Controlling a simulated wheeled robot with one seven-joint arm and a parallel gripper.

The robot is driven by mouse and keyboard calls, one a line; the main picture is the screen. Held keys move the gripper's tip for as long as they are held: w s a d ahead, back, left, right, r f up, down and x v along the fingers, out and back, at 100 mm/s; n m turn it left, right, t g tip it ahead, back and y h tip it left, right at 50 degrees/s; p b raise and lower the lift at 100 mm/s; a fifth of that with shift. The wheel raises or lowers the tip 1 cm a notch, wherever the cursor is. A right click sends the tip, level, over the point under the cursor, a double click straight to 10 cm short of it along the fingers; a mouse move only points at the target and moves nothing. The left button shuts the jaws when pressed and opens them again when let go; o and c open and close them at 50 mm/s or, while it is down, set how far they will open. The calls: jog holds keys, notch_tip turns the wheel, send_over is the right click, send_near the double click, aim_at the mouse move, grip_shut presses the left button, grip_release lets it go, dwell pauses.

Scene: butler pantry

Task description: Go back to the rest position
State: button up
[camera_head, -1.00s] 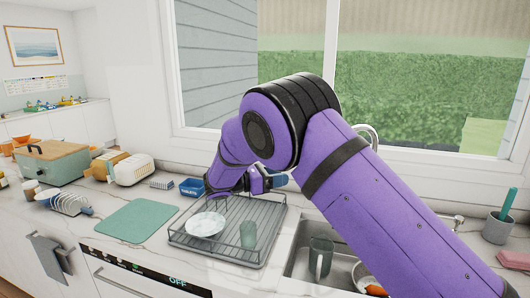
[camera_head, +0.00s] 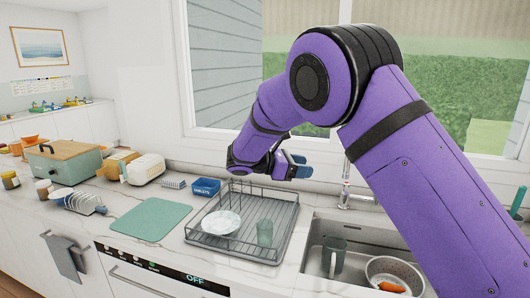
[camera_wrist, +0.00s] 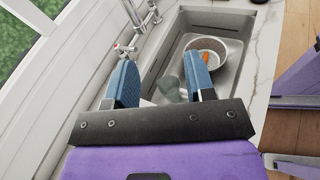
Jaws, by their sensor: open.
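My gripper (camera_head: 296,165) is raised above the back right of the dish rack (camera_head: 196,236) in the head view, at the end of my bent purple arm. In the wrist view my gripper (camera_wrist: 160,85) shows two blue fingers spread apart with nothing between them. Past the fingers lies the sink (camera_wrist: 236,62), with a colander (camera_wrist: 207,47) and a greenish cup (camera_wrist: 169,87) in it.
The sink (camera_head: 312,259) holds a mug (camera_head: 334,258) and a colander (camera_head: 411,271). The faucet (camera_head: 346,186) stands close right of my gripper. A green mat (camera_head: 150,219) lies left.

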jog(key=s+d+r+m+g+y, duration=0.1)
jog(key=s+d+r+m+y, duration=0.35)
jog(key=s+d, duration=0.45)
jog(key=s+d+r+m+g+y, duration=0.2)
jog(key=s+d+r+m+y, duration=0.3)
jog(key=s+d, duration=0.35)
jog(key=s+d+r+m+t+y, duration=0.1)
jog(key=s+m+t+y, duration=0.4)
jog(key=s, duration=1.7)
jog(key=d+m, duration=0.1)
jog(key=m, duration=0.3)
jog(key=shift+s+d+r+y, duration=0.15)
jog(key=shift+s+d+y, duration=0.1)
jog(key=shift+y, duration=0.1)
